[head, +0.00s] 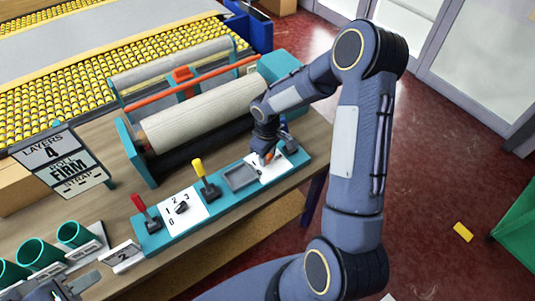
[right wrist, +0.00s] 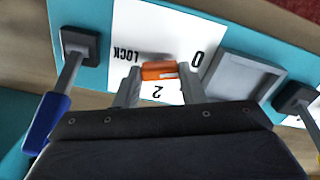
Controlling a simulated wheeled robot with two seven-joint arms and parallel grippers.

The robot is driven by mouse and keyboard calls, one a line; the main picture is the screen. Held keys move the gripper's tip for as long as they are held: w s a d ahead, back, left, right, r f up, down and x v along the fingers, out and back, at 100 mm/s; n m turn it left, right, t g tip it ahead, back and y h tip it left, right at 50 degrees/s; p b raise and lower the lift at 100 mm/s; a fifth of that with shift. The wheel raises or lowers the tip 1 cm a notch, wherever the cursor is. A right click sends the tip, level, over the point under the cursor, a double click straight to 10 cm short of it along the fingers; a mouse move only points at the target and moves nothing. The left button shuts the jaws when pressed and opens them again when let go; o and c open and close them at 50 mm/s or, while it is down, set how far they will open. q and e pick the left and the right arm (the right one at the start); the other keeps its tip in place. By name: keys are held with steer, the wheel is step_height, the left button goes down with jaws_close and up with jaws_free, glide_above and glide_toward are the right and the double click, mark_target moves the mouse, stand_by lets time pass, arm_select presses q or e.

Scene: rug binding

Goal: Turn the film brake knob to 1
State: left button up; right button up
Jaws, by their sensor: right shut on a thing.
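An orange knob (right wrist: 158,71) sits on a white dial plate (right wrist: 205,18) marked LOCK, 0 and 2; I see no 1 in the right wrist view. I take it as the film brake knob. Its bar lies nearly level there, with a pale mark on its right half. My right gripper (right wrist: 156,73) is shut on the knob, one finger at each end. In the head view, my right gripper (head: 267,155) reaches down to the plate (head: 270,172), hiding most of the knob. My left gripper (head: 75,287) is at the lower left, partly cut off, jaws unclear.
The teal panel (head: 222,204) also holds a blue-handled lever (head: 287,136), a grey tray (head: 240,177), a yellow lever (head: 199,169), a black knob (head: 181,207) with 1, 2, 3, and a red lever (head: 140,204). A large roll (head: 200,115) stands behind. Teal cups (head: 75,233) stand left.

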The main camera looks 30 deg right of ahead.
steer(key=shift+f+m+b, duration=0.15)
steer(key=shift+m+b, duration=0.75)
steer(key=shift+b, duration=0.2)
steer(key=shift+m+b, duration=1.15)
steer(key=shift+m, duration=0.05)
steer(key=m+b, duration=0.1)
steer(key=m, duration=0.1)
steer(key=shift+m, duration=0.3)
steer(key=shift+r+m+b, duration=0.2)
steer(key=shift+m+b, duration=0.65)
steer(key=shift+m, duration=0.55)
steer(key=o, duration=1)
